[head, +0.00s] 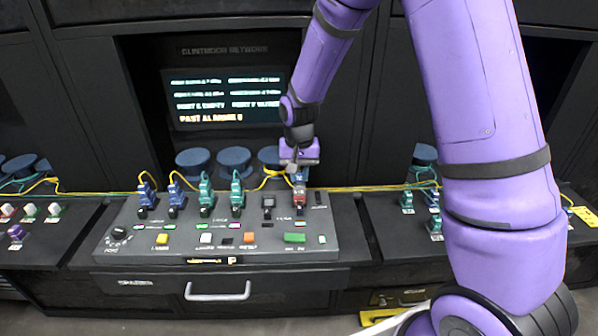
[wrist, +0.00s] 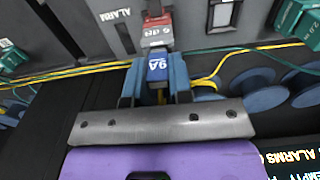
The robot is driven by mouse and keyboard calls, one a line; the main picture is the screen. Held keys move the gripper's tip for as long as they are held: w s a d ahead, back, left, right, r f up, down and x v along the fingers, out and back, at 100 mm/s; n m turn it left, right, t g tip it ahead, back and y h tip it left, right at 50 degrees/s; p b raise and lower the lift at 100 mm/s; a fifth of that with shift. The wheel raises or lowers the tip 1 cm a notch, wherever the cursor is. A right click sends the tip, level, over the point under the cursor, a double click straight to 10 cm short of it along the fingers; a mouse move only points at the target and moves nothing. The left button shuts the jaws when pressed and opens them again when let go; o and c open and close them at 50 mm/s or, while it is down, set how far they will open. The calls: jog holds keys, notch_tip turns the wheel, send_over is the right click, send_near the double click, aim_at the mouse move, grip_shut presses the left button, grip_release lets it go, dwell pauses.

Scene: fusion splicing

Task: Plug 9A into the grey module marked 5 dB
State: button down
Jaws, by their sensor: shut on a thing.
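The blue plug marked 9A (wrist: 157,70) is between the two fingers of my gripper (wrist: 156,88) in the wrist view. My gripper is shut on it. Directly in line with the plug is a small module with a grey part (wrist: 156,40) carrying a dB mark and a red part beyond it. The plug's end meets the grey part with no clear gap; how deep it sits cannot be told. In the head view my gripper (head: 299,170) is over the right part of the console, above the red-and-grey module (head: 299,196).
The sloped grey console (head: 150,235) holds blue plugs (head: 147,197) and green plugs (head: 206,197) left of my gripper. A dark socket piece (head: 268,205) stands close beside the module. Yellow and green cables run behind. A screen (head: 225,98) is at the back.

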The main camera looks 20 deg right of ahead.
jog(key=shift+f, duration=0.3)
jog(key=c, duration=0.9)
grip_release()
jog(key=shift+c, duration=0.2)
notch_tip(320, 180, up, 11)
jog(key=shift+f, duration=0.1)
